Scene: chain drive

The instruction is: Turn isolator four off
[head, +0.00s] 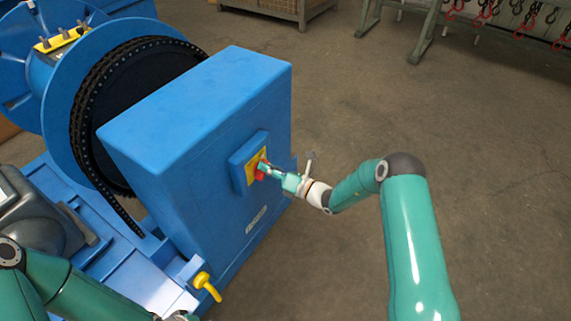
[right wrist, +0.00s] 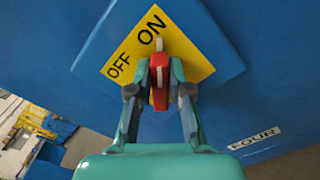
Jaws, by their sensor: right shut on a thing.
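The isolator's red handle (right wrist: 160,80) sits on a yellow plate (right wrist: 190,62) marked ON and OFF. In the right wrist view its upper end lies just below the word ON, and OFF is to its left. The label FOUR (right wrist: 254,138) is on the blue wall below right. My right gripper (right wrist: 159,92) is shut on the red handle, one finger on each side. In the head view my right gripper (head: 268,171) reaches the red handle from the right, at the side of the blue housing (head: 200,110). My left arm shows at the bottom left; its fingers are out of frame.
A large chain wheel (head: 125,90) stands behind the housing. A yellow lever (head: 207,286) sticks out at the housing's lower front corner. A bench with red hooks (head: 490,12) is at the back right. The floor on the right is clear.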

